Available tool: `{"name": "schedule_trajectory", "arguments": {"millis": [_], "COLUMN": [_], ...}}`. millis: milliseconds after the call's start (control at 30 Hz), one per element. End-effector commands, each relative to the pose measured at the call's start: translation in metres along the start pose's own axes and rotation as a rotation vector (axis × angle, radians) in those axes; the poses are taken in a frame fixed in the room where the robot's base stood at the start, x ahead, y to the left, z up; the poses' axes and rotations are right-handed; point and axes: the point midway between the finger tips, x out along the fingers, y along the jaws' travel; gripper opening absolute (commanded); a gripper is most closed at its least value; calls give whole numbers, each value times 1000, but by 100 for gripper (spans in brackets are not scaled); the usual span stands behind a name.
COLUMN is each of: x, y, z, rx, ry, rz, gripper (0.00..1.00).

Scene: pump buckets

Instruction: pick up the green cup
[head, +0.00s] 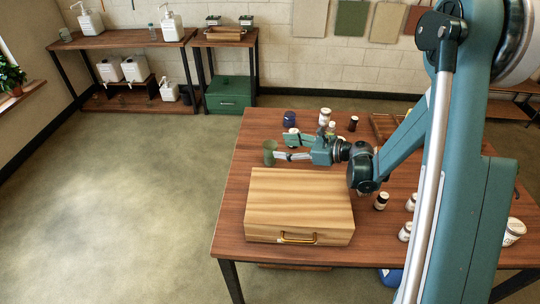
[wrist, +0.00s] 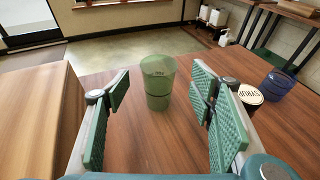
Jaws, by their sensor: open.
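The green cup (head: 270,152) stands upright near the left edge of the wooden table, just behind a wooden box. In the wrist view the green cup (wrist: 158,82) is ahead of my gripper, roughly centred between the fingers. My gripper (head: 283,147) reaches leftward over the table toward the cup, and it also shows in the wrist view (wrist: 160,105). Its green-padded fingers are spread open with nothing between the pads. The cup looks a little beyond the fingertips; the exact gap is hard to tell.
A wooden box (head: 298,205) with a handle lies in front of the gripper. A blue cup (head: 289,118) and white jar (head: 325,116) stand behind it; the blue cup (wrist: 279,84) is right of the fingers in the wrist view. The table's left edge is close to the green cup.

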Motion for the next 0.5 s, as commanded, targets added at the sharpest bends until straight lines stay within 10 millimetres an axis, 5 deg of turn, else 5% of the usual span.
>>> {"name": "schedule_trajectory", "arguments": {"millis": [500], "x": [18], "y": [0], "z": [0], "rx": [-1], "ry": [0], "rz": [1], "gripper": [55]}}
